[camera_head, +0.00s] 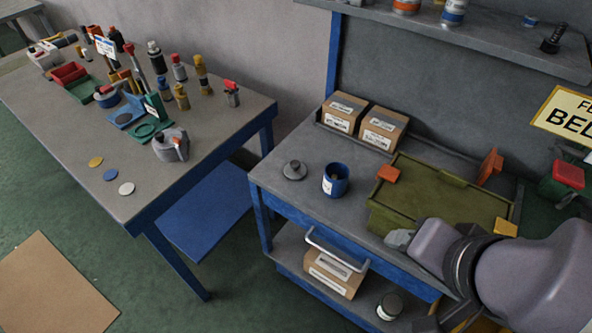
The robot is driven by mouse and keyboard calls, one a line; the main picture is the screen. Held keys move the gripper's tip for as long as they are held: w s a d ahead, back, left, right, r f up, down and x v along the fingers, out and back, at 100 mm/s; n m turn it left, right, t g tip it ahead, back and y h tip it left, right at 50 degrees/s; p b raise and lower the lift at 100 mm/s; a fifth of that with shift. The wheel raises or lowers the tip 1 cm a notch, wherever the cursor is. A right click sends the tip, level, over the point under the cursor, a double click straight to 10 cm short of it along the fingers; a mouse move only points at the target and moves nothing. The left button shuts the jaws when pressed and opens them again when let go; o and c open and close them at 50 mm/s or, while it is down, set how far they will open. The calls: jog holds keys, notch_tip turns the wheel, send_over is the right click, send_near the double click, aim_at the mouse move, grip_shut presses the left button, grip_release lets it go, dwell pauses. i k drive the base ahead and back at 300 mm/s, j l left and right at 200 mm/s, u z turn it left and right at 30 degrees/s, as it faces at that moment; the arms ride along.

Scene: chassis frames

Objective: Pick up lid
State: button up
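A small dark grey round lid with a knob (294,171) lies on the grey top of the workbench cart, near its left end. An open blue pot with a white label (335,181) stands upright just right of the lid, apart from it, with something brownish inside. My arm reaches in from the lower right, over the cart's front right part. The end of my arm, at my gripper (401,239), is well to the right of the lid and apart from it. Its fingers cannot be made out clearly, so I cannot tell how they stand.
An olive-green case (440,200) with orange parts fills the cart's right side. Two cardboard boxes (362,121) stand at the back. A cardboard box (335,273) and a jar (390,306) are on the lower shelf. A cluttered table (150,200) stands left, across a gap.

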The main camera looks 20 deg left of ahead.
aim_at(295, 169)
jog(key=i+j, duration=0.15)
jog(key=j, duration=0.2)
jog(key=i+j, duration=0.1)
jog(key=j, duration=0.3)
jog(key=i+j, duration=0.15)
jog(key=j, duration=0.2)
jog(key=i+j+z, duration=0.1)
jog(key=j, duration=0.25)
jog(key=i+j, duration=0.15)
jog(key=j, duration=0.25)
jog(key=i+j, duration=0.1)
jog(key=j, duration=0.25)
